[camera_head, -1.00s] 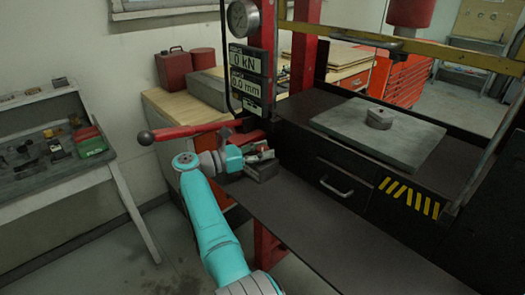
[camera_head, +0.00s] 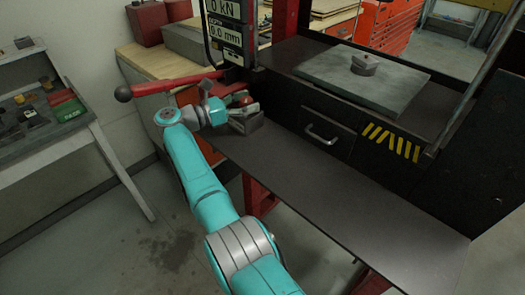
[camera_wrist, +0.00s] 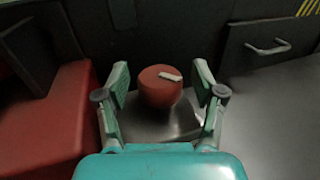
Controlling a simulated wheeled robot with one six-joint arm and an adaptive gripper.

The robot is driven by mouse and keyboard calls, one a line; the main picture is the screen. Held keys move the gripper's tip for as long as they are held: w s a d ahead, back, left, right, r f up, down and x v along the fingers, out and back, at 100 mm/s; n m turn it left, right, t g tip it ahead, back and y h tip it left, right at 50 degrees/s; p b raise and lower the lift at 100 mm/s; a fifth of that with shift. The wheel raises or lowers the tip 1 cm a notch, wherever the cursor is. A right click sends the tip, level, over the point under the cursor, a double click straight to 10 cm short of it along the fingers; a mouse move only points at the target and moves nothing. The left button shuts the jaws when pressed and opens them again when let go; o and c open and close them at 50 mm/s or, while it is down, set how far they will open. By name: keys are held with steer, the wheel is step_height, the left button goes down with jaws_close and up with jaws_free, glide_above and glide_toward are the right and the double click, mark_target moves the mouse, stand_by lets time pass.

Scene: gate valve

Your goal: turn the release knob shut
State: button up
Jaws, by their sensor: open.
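The release knob (camera_wrist: 160,87) is a round red knob with a pale mark on its top, seen in the middle of the wrist view. It stands over a grey metal block (camera_wrist: 150,122). In the head view the knob (camera_head: 242,99) shows small beside the press column. My gripper (camera_wrist: 160,95) is open, with one finger on each side of the knob and visible gaps between. In the head view my gripper (camera_head: 240,110) is at the knob, and its fingers partly hide it. Whether the fingertips reach the knob's full depth is not clear.
A dark bench top (camera_head: 330,190) extends to the right, clear. A drawer handle (camera_head: 322,135) and a grey plate (camera_head: 340,80) are behind it. A red surface (camera_wrist: 45,125) lies close left of my gripper.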

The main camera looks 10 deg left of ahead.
steer(key=shift+f+n+t+y, duration=0.1)
steer(key=shift+n+t+y, duration=0.5)
steer(key=shift+t, duration=0.2)
